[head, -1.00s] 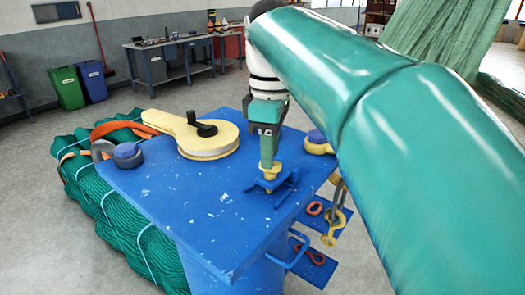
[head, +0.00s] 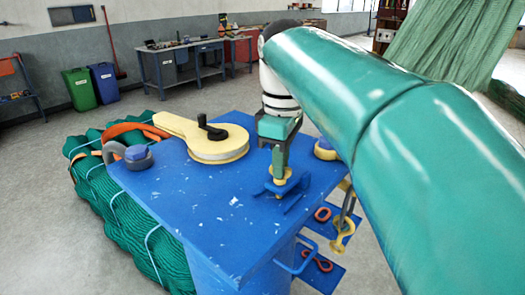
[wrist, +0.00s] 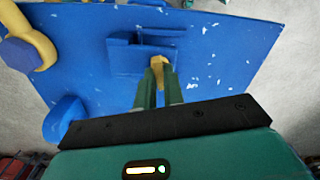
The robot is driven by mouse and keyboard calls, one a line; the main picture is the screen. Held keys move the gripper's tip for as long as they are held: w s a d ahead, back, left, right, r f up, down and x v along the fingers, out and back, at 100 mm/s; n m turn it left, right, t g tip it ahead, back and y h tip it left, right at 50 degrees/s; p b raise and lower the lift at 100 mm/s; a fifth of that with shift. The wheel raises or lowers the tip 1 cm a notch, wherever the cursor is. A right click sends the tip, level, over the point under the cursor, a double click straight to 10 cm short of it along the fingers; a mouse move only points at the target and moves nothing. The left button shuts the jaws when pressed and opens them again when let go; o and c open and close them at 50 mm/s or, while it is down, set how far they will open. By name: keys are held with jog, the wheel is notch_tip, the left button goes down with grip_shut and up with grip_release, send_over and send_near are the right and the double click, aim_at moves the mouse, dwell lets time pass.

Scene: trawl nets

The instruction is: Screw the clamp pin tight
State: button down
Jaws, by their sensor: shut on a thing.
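The clamp pin (head: 281,183) is yellow and stands upright in a blue clamp bracket (head: 300,183) on the blue bench top. My gripper (head: 279,170) points straight down with its green fingers shut on the top of the pin. In the wrist view my gripper's fingers (wrist: 158,92) lie on either side of the yellow pin head (wrist: 162,70). The blue bracket (wrist: 124,58) shows beyond them. The pin's lower part and its thread are hidden, so I cannot tell how deep it sits.
The blue bench (head: 215,218) also carries a yellow block (head: 222,145) with a black knob and a grey shackle (head: 118,153) at the left. Green netting (head: 140,235) lies left. Hooks hang at the right edge.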

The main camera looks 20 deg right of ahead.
jog(key=m, duration=0.3)
jog(key=shift+m, duration=0.3)
jog(key=c, duration=1.5)
grip_release()
notch_tip(320, 180, up, 14)
jog(key=shift+f, duration=0.1)
